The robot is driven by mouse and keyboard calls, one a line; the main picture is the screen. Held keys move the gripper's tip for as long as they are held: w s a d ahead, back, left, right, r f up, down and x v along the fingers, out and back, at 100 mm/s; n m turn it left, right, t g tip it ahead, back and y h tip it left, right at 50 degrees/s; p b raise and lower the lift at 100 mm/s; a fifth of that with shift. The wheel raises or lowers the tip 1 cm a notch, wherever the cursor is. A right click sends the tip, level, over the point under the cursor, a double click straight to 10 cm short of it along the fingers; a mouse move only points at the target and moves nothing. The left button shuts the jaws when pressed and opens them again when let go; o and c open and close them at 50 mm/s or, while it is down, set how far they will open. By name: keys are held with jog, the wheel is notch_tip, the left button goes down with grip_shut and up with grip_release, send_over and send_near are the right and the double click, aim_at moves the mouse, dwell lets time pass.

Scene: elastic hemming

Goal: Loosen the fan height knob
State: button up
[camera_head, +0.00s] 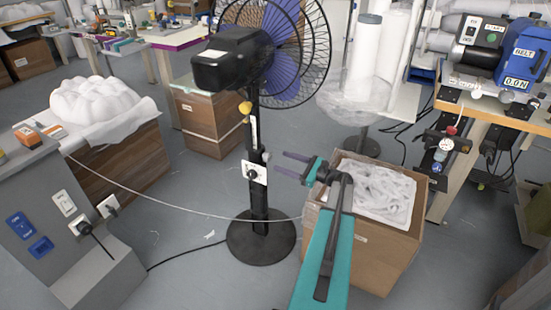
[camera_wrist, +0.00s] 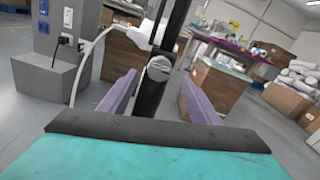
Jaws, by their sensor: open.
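The black standing fan (camera_head: 225,60) stands on a round base, with its pole upright in the head view. A small grey round knob (camera_head: 266,156) sits on the pole's right side. In the wrist view the knob (camera_wrist: 158,68) is in the middle, on the dark pole. My gripper (camera_head: 281,162) is open, its two purple fingers pointing left at the pole. In the wrist view the fingers of my gripper (camera_wrist: 158,80) lie either side of the knob and pole. The head view shows a small gap between fingertips and knob, so nothing is held.
A cardboard box (camera_head: 310,235) with white wrap stands below and right of my gripper. A white cable (camera_head: 180,203) crosses in front of the pole. A grey cabinet (camera_head: 85,240) is at left, a wooden table (camera_head: 490,113) at right. Floor left of the fan base is mostly clear.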

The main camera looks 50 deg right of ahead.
aim_at(270, 157)
jog(key=shift+x, duration=2.9)
